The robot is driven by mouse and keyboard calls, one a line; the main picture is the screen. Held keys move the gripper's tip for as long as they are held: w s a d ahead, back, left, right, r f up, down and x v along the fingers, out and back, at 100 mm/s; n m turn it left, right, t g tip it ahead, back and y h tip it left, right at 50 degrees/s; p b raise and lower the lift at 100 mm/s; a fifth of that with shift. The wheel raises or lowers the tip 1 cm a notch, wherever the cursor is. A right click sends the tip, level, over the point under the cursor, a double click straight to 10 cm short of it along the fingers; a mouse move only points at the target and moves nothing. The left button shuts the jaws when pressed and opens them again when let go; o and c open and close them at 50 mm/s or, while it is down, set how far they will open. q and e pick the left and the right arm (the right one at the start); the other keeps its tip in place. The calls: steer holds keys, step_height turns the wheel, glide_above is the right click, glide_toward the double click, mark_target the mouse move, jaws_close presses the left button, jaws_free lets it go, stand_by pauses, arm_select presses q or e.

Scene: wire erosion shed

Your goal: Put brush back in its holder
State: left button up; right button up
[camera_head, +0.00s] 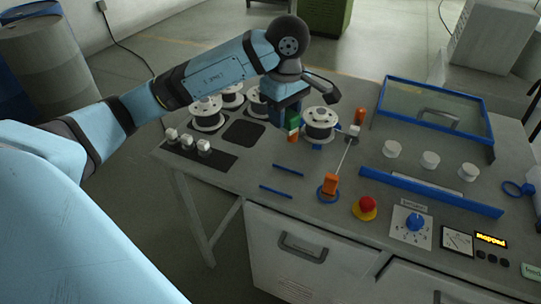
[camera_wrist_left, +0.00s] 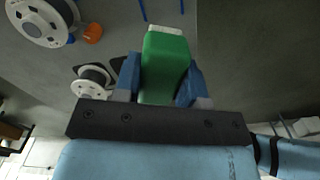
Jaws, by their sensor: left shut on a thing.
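My left gripper (camera_head: 290,112) is shut on the brush, a green block (camera_head: 293,121) with a pale tip. In the left wrist view the brush (camera_wrist_left: 166,68) sits between the two blue fingers (camera_wrist_left: 160,85), its pale end pointing up the picture. It is over the bench, left of a wire spool (camera_head: 320,123); the gap below it is hard to judge. A blue ring-shaped fitting (camera_head: 519,189) stands at the bench's right side. I cannot tell whether this is the brush's holder. My right gripper is not in view.
Several spools, including one at the left (camera_head: 207,114), crowd the bench's back left. An orange part (camera_head: 292,138) sits just below the brush in the head view. A thin rod rises from an orange block (camera_head: 330,184). A red button (camera_head: 366,207) and clear-lidded box (camera_head: 438,110) lie right.

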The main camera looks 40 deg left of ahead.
arm_select(q)
steer(key=p, duration=0.1)
glide_above(282, 181)
step_height(282, 181, down, 14)
steer(key=shift+s+f, duration=0.1)
steer(key=shift+f, duration=0.1)
step_height(282, 181, down, 4)
steer(key=shift+f, duration=0.2)
steer(key=shift+f, duration=0.25)
steer(key=o, duration=1)
steer(key=shift+r, duration=0.1)
steer(key=shift+c, duration=0.2)
